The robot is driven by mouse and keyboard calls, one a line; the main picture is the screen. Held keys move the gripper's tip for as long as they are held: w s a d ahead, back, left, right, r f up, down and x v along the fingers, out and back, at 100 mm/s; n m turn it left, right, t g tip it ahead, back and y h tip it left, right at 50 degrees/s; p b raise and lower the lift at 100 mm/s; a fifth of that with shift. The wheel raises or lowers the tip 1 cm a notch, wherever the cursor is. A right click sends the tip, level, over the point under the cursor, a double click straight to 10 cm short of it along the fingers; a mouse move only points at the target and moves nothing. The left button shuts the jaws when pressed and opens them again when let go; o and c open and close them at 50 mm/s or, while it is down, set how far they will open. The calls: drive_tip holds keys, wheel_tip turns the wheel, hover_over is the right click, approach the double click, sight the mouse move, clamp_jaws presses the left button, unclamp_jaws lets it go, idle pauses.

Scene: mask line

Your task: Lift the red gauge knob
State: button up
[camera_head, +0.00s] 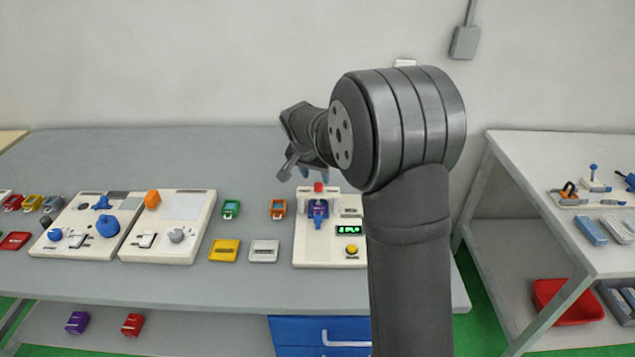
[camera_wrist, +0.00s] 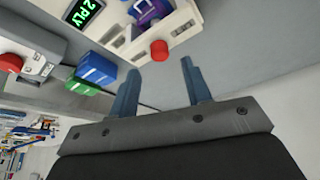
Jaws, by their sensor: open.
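The red gauge knob (camera_head: 318,187) sits on top of the gauge at the back of a cream device (camera_head: 305,250) on the grey table. In the wrist view the red knob (camera_wrist: 159,50) shows at the edge of the device, just beyond my fingertips and a little left of the middle between them. My gripper (camera_head: 304,172) is open and empty, above and behind the device. In the wrist view its two blue-grey fingers (camera_wrist: 160,78) stand apart. My arm hides the right part of the device in the head view.
The device carries a purple-blue part (camera_head: 318,209), a lit green display (camera_head: 348,230) and a yellow button (camera_head: 351,249). Bare table lies behind.

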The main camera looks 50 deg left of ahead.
sight(318, 184)
drive_tip(key=shift+x, duration=2.25)
drive_tip(key=shift+c, duration=0.3)
